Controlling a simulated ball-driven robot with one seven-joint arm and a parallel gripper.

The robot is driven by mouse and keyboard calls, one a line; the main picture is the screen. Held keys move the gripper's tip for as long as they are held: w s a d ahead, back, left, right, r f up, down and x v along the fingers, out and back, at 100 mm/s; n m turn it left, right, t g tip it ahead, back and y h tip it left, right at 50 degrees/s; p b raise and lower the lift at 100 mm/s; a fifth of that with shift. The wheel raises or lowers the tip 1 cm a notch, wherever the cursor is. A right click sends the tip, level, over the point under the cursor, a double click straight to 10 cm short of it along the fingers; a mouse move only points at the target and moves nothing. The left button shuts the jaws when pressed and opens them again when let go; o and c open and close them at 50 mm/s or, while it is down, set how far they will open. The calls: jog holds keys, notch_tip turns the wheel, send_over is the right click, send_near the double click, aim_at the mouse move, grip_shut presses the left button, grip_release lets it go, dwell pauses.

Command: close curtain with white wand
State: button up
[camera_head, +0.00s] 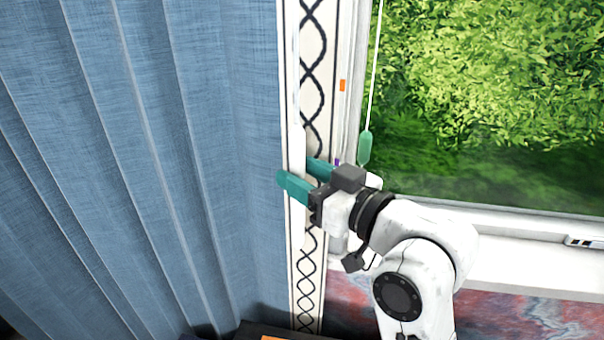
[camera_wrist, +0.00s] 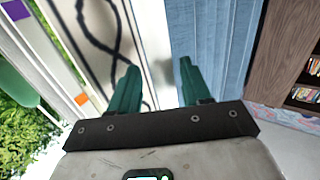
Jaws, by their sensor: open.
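The blue curtain (camera_head: 150,150) hangs in folds across the left of the head view; in the wrist view its blue cloth (camera_wrist: 215,45) is right of centre. A slim white wand (camera_head: 298,147) hangs upright along the curtain's right edge, before a patterned strip. My gripper (camera_head: 295,171) is open at the wand, its teal fingers pointing left toward the curtain edge. The wand passes behind or between the fingers; I cannot tell which. In the wrist view, my gripper (camera_wrist: 158,66) has a pale upright band (camera_wrist: 155,30) in the gap between its fingertips.
The patterned strip (camera_head: 313,60) runs beside the window frame. The wrist view shows a wooden bookshelf (camera_wrist: 275,50) at right.

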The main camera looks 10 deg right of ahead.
jog(key=p+v, duration=0.2)
jog(key=v, duration=0.8)
jog(key=shift+p, duration=0.4)
jog(key=s+d+f+m+g+h, duration=0.2)
jog(key=f, duration=0.6)
jog(key=s+d+f+m+g+h, duration=0.1)
jog(key=s+d+f+g+h, duration=0.15)
jog(key=f, duration=0.55)
jog(key=s+d+f+m+g+h, duration=0.2)
jog(key=s+f, duration=0.1)
jog(key=f, duration=0.5)
jog(key=s+d+f+m+g+h, duration=0.1)
jog(key=s+d+f+g+h, duration=0.1)
jog(key=s+f, duration=0.4)
jog(key=s+d+f+m+g+h, duration=0.1)
jog(key=s+d+f+g, duration=0.4)
jog(key=s, duration=0.7)
notch_tip(320, 180, down, 2)
jog(key=shift+s+d+f+m+h, duration=0.1)
jog(key=shift+s+d+m+h, duration=0.25)
jog(key=shift+d+h, duration=0.3)
